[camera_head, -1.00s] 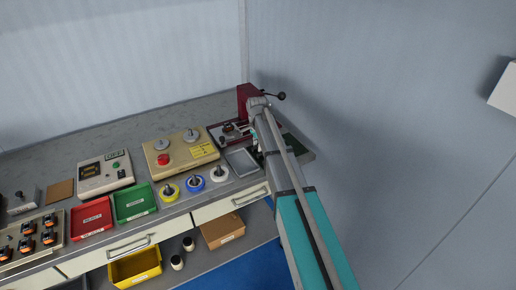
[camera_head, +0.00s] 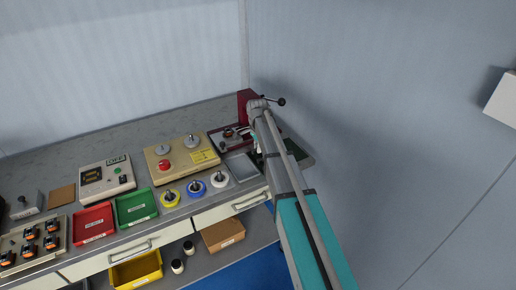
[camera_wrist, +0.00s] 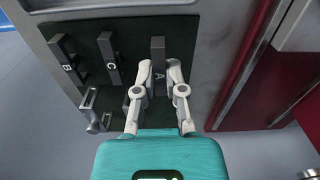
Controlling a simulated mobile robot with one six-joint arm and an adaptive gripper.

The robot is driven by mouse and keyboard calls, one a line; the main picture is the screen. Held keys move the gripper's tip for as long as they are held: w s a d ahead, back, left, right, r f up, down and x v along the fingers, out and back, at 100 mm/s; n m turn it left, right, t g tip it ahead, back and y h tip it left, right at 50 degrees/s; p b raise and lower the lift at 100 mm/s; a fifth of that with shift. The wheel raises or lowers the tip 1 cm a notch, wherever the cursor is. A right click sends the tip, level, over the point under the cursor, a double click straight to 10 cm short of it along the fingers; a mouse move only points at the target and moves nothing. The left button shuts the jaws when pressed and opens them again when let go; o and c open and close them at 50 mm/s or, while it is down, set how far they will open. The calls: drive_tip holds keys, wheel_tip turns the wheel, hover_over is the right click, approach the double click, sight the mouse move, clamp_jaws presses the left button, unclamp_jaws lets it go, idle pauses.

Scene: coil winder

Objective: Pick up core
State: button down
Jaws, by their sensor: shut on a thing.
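The dark grey core marked A (camera_wrist: 158,50) stands at the top centre of the wrist view, on a dark panel. My gripper (camera_wrist: 158,72) is shut on this core, one finger on each side of it. The core still seems to be at the panel; I cannot tell whether it is lifted. Two similar cores, marked B (camera_wrist: 66,58) and C (camera_wrist: 109,56), are to the left, apart from my fingers. In the head view my arm hides most of the gripper and the cores.
A metal handle-like part (camera_wrist: 92,112) sits left of my gripper. A red machine (camera_wrist: 240,70) stands close on the right; its red column (camera_head: 246,97) also shows in the head view. Spools, bins and control boxes fill the bench to the left. A wall is right.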

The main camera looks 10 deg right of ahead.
drive_tip(key=shift+r+p, duration=0.4)
drive_tip(key=shift+r, duration=0.3)
drive_tip(key=s+r+p, duration=1)
drive_tip(key=s, duration=0.4)
drive_tip(key=shift+s+d, duration=0.1)
drive_tip(key=shift+s, duration=0.05)
